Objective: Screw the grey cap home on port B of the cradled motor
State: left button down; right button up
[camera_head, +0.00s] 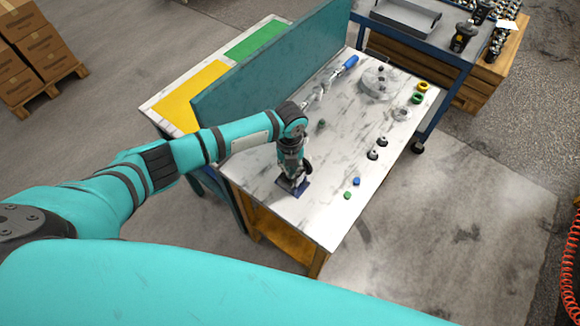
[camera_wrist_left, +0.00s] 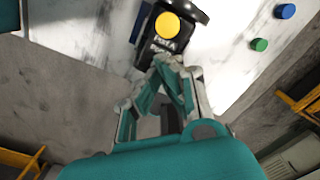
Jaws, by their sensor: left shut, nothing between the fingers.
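My left gripper (camera_head: 292,172) points down over the near part of the bench, above a dark blue block (camera_head: 300,188) that seems to be the motor's cradle. The arm hides most of what is there. In the left wrist view my left gripper (camera_wrist_left: 168,62) is shut and empty, its tips close to a black motor body (camera_wrist_left: 147,48). A round yellow cap (camera_wrist_left: 175,26) sits on the motor, above white lettering too blurred to read surely. I cannot tell whether the tips touch the motor. I cannot pick out the grey cap surely. My right gripper is not in view.
A green cap (camera_head: 347,195) and a blue cap (camera_head: 356,181) lie right of the motor. Two dark fittings (camera_head: 377,148), green and yellow rings (camera_head: 420,92) and a blue-handled tool (camera_head: 345,67) lie farther back. A teal panel (camera_head: 270,70) edges the bench's left side.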

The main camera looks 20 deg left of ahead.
pick_arm(q)
jog(key=shift+f, duration=0.1)
jog(key=m+b, duration=0.1)
jog(key=m, duration=0.1)
jog(key=shift+f+m, duration=0.15)
jog(key=shift+m, duration=0.25)
jog(key=shift+m+b, duration=0.55)
jog(key=shift+m, duration=0.65)
jog(key=shift+s, duration=0.1)
jog(key=shift+m, duration=0.3)
jog(key=m+b, duration=0.1)
jog(key=m, duration=0.2)
jog(key=shift+f, duration=0.1)
jog(key=shift+m+b, duration=0.3)
jog(key=shift+m, duration=0.4)
